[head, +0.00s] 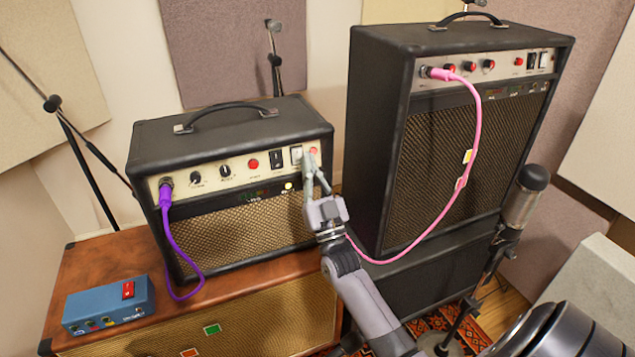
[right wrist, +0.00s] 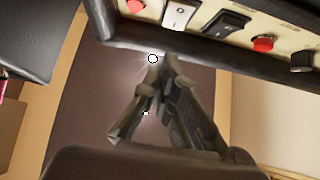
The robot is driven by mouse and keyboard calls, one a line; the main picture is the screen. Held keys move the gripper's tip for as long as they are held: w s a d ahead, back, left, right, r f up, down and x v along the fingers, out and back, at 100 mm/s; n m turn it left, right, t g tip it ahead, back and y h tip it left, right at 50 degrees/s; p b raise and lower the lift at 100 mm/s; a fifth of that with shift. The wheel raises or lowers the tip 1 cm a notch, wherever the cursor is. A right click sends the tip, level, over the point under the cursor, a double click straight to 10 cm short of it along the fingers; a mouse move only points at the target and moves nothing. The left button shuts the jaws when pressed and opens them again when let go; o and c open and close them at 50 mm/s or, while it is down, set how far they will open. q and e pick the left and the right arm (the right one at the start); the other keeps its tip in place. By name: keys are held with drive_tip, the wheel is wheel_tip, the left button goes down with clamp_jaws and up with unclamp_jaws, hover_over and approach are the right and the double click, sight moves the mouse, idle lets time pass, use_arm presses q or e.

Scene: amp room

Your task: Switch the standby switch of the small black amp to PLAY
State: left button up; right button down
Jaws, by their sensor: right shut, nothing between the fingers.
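The small black amp (head: 225,190) stands at the left in the head view, with a purple cable in its front panel. Near the right end of its panel are a black switch (head: 276,161), a white switch (head: 296,155) and a red light (head: 313,150). The wrist view also shows the white switch (right wrist: 180,13) and the black switch (right wrist: 228,22). The labels are too small to read. My right gripper (head: 312,172) is shut and empty, its tips just below the panel's right end by the white switch and red light; contact cannot be told. My left gripper is not in view.
A larger black amp (head: 450,150) with a pink cable (head: 474,140) stands at the right. A microphone (head: 526,195) on a stand is right of my arm. A blue box (head: 108,305) with a red switch sits on the brown cabinet (head: 105,255).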

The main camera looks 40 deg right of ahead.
sight(297, 156)
drive_tip(key=shift+w+d+f+y, duration=0.15)
drive_tip(key=shift+w, duration=0.55)
drive_tip(key=shift+w+d+f+y, duration=0.1)
drive_tip(key=shift+w+d+y, duration=0.05)
drive_tip(key=shift+w, duration=0.5)
drive_tip(key=shift+w+r, duration=0.15)
drive_tip(key=shift+w, duration=0.2)
